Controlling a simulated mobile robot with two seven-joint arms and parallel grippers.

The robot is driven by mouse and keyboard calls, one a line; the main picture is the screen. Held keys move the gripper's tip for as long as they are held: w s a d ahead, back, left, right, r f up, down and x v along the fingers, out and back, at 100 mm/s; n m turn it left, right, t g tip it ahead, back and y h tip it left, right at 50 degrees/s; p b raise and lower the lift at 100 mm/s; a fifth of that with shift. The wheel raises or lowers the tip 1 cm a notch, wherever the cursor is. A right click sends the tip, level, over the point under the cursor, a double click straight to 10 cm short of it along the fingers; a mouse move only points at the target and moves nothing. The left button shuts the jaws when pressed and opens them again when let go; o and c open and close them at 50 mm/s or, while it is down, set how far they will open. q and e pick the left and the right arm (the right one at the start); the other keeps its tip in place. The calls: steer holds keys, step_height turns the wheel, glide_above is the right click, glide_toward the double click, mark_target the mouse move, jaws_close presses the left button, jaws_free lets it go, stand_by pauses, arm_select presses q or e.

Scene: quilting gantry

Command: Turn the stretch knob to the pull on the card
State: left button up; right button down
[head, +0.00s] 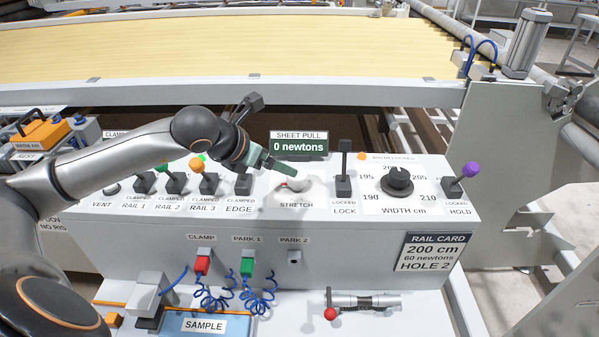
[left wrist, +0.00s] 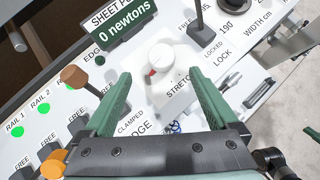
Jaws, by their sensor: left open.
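The stretch knob (head: 298,184) is a round white knob on the console top, above the word STRETCH. In the left wrist view the knob (left wrist: 161,60) shows a red mark on its side. My left gripper (head: 285,168) is open, its green fingers reaching down to the knob. In the left wrist view my left gripper (left wrist: 159,76) has a fingertip to each side of the knob, with gaps; I cannot tell its height over it. The sheet pull display (head: 299,146) reads 0 newtons. The rail card (head: 433,252) reads 200 cm, 60 newtons, hole 2.
A lock lever (head: 344,170) stands just right of the knob, then a black width dial (head: 398,181) and a purple-topped hold lever (head: 464,178). Clamp levers (head: 208,180) stand to its left, under my arm. Red and green plugs hang on the console front.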

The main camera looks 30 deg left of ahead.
mark_target(297, 179)
arm_select(q)
steer(key=p+x, duration=0.1)
steer(key=x, duration=1)
steer(key=shift+d+p, duration=0.1)
steer(key=shift+p, duration=0.25)
steer(key=shift+c, duration=0.3)
steer(key=c, duration=1.3)
steer(key=shift+f, duration=0.1)
